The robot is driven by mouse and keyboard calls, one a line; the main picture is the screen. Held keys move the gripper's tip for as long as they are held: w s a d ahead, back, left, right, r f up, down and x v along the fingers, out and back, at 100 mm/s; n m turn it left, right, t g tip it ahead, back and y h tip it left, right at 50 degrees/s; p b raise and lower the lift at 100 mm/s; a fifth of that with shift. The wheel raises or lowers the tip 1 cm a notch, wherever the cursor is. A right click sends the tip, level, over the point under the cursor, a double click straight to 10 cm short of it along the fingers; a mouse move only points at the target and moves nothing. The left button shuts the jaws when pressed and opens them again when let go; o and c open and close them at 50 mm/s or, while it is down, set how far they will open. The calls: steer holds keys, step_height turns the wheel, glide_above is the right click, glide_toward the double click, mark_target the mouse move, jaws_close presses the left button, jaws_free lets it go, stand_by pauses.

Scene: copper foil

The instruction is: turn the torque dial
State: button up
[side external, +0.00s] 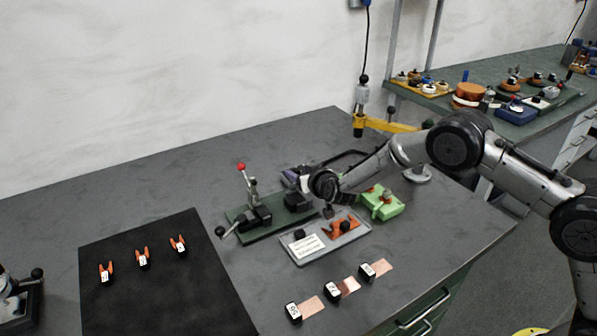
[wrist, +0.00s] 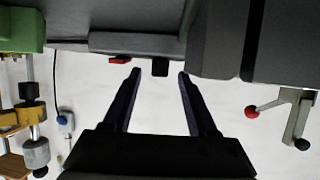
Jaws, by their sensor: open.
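My gripper (wrist: 157,77) is open, with nothing between its two dark fingers in the wrist view. In the side view my gripper (side external: 305,183) is low over the bench, behind the tray and beside the green fixture. A grey, box-like device (wrist: 135,42) spans the top of the wrist view, with a small red part (wrist: 121,60) and a black knob-like part (wrist: 160,67) just past the fingertips. In the side view a dark device (side external: 290,177) is partly hidden by my gripper. I cannot tell for sure which part is the torque dial.
A green base (side external: 246,222) bears black clamps and a red-knobbed lever (side external: 242,168). A light tray (side external: 310,247) and a bright green block (side external: 388,211) lie near my arm. A grey tool hangs on a cable (side external: 362,94). Copper foil pieces (side external: 312,304) lie in front; the left mat has free room.

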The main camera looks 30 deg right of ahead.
steer(key=shift+w+d+f, duration=0.1)
steer(key=shift+w+f, duration=0.15)
steer(key=shift+w, duration=0.35)
steer(key=shift+c, duration=0.2)
jaws_close()
